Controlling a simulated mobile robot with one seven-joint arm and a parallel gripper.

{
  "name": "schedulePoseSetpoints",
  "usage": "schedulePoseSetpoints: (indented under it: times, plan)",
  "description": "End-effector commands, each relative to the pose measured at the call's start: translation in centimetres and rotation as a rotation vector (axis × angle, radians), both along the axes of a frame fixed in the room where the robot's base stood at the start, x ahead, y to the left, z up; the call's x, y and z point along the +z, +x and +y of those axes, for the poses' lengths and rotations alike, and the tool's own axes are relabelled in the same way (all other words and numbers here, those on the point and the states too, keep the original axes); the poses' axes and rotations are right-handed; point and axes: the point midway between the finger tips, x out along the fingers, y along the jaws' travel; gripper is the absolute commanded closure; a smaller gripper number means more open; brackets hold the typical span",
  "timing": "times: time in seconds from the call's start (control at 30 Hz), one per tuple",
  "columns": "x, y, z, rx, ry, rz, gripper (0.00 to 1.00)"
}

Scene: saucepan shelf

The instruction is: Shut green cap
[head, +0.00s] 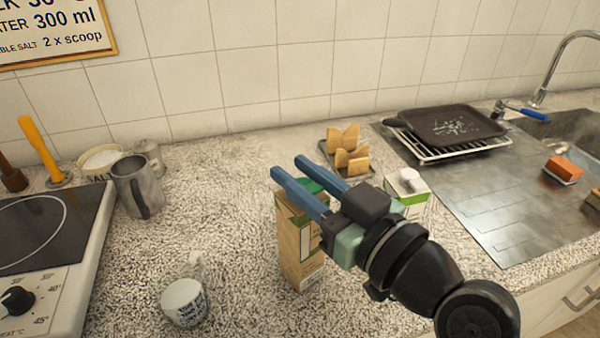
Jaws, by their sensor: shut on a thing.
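A tall brown carton (291,243) stands upright on the speckled counter in the head view. Its green cap (313,186) shows at its top, between the two blue fingers of my gripper (287,167). My gripper comes in from the lower right and is shut on the green cap, with its fingertips reaching past it to the left. The fingers and wrist hide part of the cap and the carton's top right side. I cannot tell how far closed the cap is.
A white-and-green carton with a white cap (408,181) stands close behind my wrist. Bread slices (347,150) are behind. A mug (185,303), metal jug (138,185) and hob (40,230) are left; a pan (453,126) and sink are right.

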Motion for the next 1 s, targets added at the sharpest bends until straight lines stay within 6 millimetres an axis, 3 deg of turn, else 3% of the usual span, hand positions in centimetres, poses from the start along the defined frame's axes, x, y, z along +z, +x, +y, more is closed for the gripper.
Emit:
schedulePoseSetpoints:
  times: [0.37,0.93,0.97,1.0]
  plan:
    - [-1.02,-0.17,-0.11,0.000,0.096,-0.118,1.00]
    - [-0.38,-0.32,-0.29,0.000,0.177,-0.206,1.00]
    - [-0.38,-0.32,-0.29,0.000,0.177,-0.206,0.63]
    - [-0.39,-0.32,-0.29,0.000,0.177,-0.206,0.56]
